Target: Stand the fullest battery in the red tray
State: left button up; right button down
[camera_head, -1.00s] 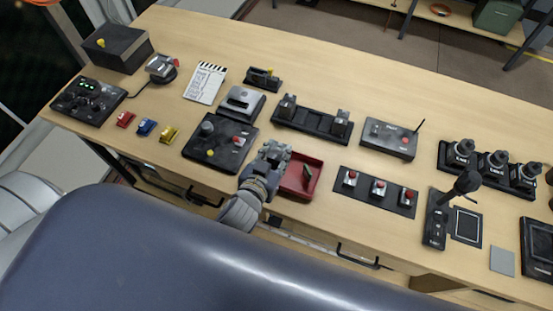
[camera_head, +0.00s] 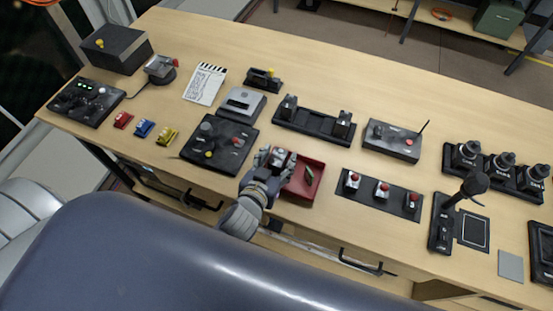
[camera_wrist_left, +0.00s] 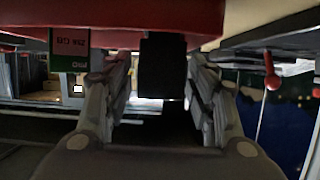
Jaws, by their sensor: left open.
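The red tray (camera_head: 303,191) lies near the front edge of the desk. A dark block (camera_wrist_left: 162,65), apparently a battery, stands against the red tray (camera_wrist_left: 130,15) between my left fingers in the upside-down left wrist view. My left gripper (camera_head: 273,163) is open at the tray's left side; it also shows in the wrist view (camera_wrist_left: 160,95), with a finger on each side of the block. A small card-like item with green (camera_head: 309,176) is in the tray; a green label (camera_wrist_left: 72,55) shows beside the left finger in the wrist view. The battery's charge marks are hidden. My right gripper is out of view.
A black control panel (camera_head: 218,143) is left of the tray, and a strip with red buttons (camera_head: 380,193) is right of it. A black two-post holder (camera_head: 312,122) stands behind. The desk's middle between them has little clear room.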

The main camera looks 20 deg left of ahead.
pick_arm(q)
jog(key=shift+r, duration=0.2)
jog(key=shift+s, duration=0.3)
jog(key=b+v, duration=0.2)
jog(key=v, duration=0.9)
jog(key=shift+s+r+b, duration=0.15)
jog(key=shift+r+b, duration=0.05)
jog(key=shift+b, duration=0.15)
